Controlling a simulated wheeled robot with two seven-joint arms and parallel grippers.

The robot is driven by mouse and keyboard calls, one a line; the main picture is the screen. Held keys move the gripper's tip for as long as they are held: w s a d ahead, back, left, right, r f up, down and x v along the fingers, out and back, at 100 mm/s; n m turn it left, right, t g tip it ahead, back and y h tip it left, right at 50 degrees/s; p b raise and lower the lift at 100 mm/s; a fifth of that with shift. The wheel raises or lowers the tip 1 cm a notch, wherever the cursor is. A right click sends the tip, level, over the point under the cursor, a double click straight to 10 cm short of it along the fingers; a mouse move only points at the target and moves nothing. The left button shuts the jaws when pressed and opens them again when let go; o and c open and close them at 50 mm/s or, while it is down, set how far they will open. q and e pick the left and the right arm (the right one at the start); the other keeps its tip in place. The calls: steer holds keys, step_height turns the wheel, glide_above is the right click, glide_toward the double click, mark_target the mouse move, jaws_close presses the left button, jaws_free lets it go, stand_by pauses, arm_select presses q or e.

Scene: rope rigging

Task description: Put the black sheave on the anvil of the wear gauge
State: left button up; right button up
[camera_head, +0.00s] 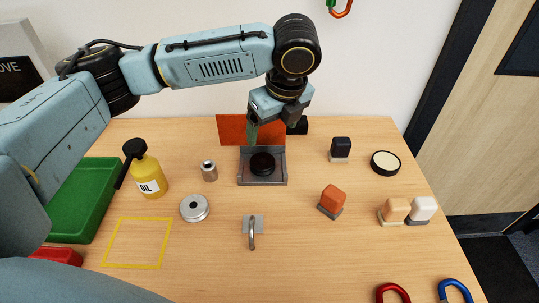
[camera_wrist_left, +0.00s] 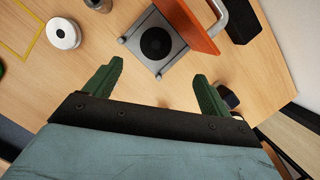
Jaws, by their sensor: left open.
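The black sheave (camera_head: 262,163) lies flat on the grey base of the wear gauge (camera_head: 262,181), inside its low walls. An orange plate (camera_head: 234,129) stands upright behind it. In the left wrist view the sheave (camera_wrist_left: 156,42) looks roughly centred on the grey plate (camera_wrist_left: 146,20), with the orange plate (camera_wrist_left: 190,22) beside it. My left gripper (camera_head: 268,122) is open and empty, above and behind the gauge, apart from the sheave. Its green fingers (camera_wrist_left: 158,86) show wide apart in the wrist view. My right gripper is not in view.
A yellow oil bottle (camera_head: 149,174), a metal cylinder (camera_head: 209,171) and a silver disc (camera_head: 195,208) stand left of the gauge. A shackle (camera_head: 252,233) is in front. Several small blocks, including an orange one (camera_head: 332,199), and a round tin (camera_head: 385,163) are on the right.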

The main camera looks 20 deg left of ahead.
arm_select(q)
steer(key=b, duration=0.1)
glide_above(262, 161)
steer(key=d, duration=0.2)
steer(key=f, duration=0.6)
steer(key=shift+s, duration=0.3)
steer(key=shift+w+a+f, duration=0.1)
steer(key=shift+a+f, duration=0.05)
steer(key=shift+f, duration=0.35)
steer(key=x, duration=0.1)
steer(key=b+x, duration=0.1)
steer(key=x, duration=0.1)
steer(key=shift+a+f, duration=0.15)
steer(key=shift+f, duration=0.15)
steer(key=shift+a+f, duration=0.1)
steer(key=shift+f, duration=0.45)
steer(key=c, duration=1.1)
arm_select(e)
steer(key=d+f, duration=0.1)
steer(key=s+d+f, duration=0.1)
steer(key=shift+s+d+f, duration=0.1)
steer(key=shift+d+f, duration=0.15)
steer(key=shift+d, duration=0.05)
